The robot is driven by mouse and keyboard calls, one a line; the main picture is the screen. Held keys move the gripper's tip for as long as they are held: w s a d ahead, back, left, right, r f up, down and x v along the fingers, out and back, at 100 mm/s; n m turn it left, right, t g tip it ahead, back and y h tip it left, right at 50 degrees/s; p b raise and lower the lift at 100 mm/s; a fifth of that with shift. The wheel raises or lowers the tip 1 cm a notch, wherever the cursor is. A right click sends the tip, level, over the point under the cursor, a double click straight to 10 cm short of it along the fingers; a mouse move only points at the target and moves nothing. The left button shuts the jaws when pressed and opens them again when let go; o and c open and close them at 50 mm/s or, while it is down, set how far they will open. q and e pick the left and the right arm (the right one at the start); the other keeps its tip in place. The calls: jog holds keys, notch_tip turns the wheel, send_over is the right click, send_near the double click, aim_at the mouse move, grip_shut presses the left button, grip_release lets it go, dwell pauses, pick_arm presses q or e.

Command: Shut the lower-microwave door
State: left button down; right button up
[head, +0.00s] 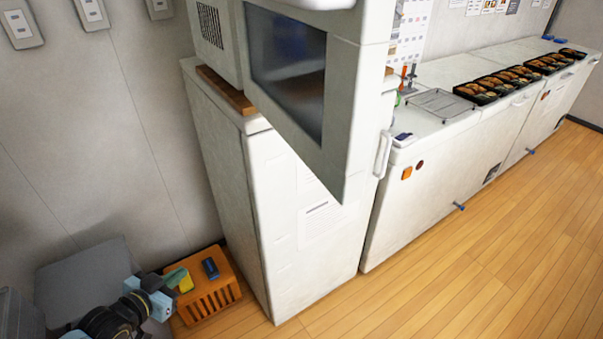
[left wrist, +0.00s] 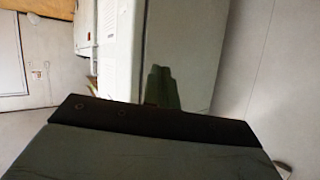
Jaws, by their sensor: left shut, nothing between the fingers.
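The lower microwave (head: 222,42) sits on a wooden board on top of a tall white cabinet. Its white door (head: 352,95) stands open, swung out toward me, with a dark window and a white handle at the right edge. My left gripper (head: 178,277) is low at the lower left of the head view, well below the door and apart from it. Its greenish fingers are together and empty. They also show in the left wrist view (left wrist: 162,88), in front of a white surface. My right gripper is not in view.
The white cabinet (head: 270,215) stands beneath the microwave. An orange crate (head: 214,298) sits on the floor beside it, near my left gripper. White counters with several filled black bento trays (head: 508,80) run along the right. The wooden floor (head: 480,270) at right is clear.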

pick_arm(q)
jog(key=s+d+r+m+h+p, duration=0.1)
jog(key=d+r+m+h, duration=0.3)
jog(key=r, duration=0.7)
jog(key=s+d+r+h+p, duration=0.1)
jog(key=d+r+h, duration=0.2)
jog(key=d+r, duration=0.55)
jog(key=s+d+r+m+g+h, duration=0.2)
jog(key=s+d+r, duration=0.1)
jog(key=s+r, duration=0.3)
jog(key=s+d+r+m+g+h, duration=0.1)
jog(key=s+d+r+h, duration=0.1)
jog(key=s+r, duration=0.5)
jog(key=b, duration=0.2)
send_near(324, 182)
jog(key=p+x, duration=0.2)
jog(key=x, duration=0.3)
jog(key=shift+w+d+r, duration=0.1)
jog(key=shift+w+d, duration=0.05)
jog(key=shift+w+d+p, duration=0.3)
jog(key=shift+w+d, duration=0.05)
jog(key=shift+d, duration=0.25)
